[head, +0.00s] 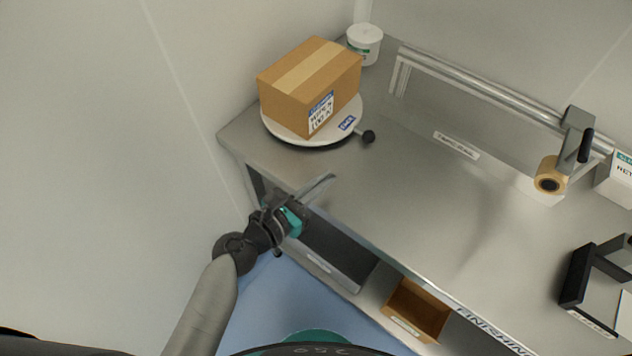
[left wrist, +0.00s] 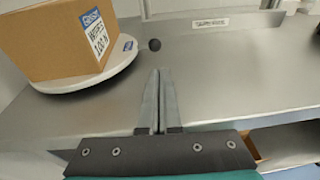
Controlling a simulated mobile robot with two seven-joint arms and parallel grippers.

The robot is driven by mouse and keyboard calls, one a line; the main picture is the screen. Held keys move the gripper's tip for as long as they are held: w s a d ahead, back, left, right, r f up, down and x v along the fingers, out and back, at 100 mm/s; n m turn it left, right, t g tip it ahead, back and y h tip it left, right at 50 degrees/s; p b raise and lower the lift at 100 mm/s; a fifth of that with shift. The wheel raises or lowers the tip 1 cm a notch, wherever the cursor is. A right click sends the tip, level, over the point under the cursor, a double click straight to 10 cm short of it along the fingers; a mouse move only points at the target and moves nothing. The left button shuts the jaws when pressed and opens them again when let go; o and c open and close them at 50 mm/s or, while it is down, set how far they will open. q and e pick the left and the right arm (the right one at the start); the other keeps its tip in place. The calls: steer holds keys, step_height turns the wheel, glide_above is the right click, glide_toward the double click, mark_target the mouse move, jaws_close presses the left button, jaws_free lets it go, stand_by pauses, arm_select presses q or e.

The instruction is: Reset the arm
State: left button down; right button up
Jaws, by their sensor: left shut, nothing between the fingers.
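My left gripper (head: 320,187) is shut and empty. It is at the near left edge of the steel table, in front of the turntable. In the left wrist view its two fingers (left wrist: 158,100) lie together and point toward the table. A taped cardboard box (head: 293,95) with a white and blue label sits on a round white turntable (head: 283,134) at the table's back left. The box also shows at the upper left of the left wrist view (left wrist: 52,47). My right gripper is in neither view.
The steel table (head: 430,200) is mostly bare in the middle. A black knob (head: 368,136) sticks out beside the turntable. A white tub (head: 365,45) stands behind the box. A rail with a tape roll (head: 549,178) is at the right. A brown bin (head: 433,312) sits below the front edge.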

arm_select(q)
steer(key=shift+v, duration=0.95)
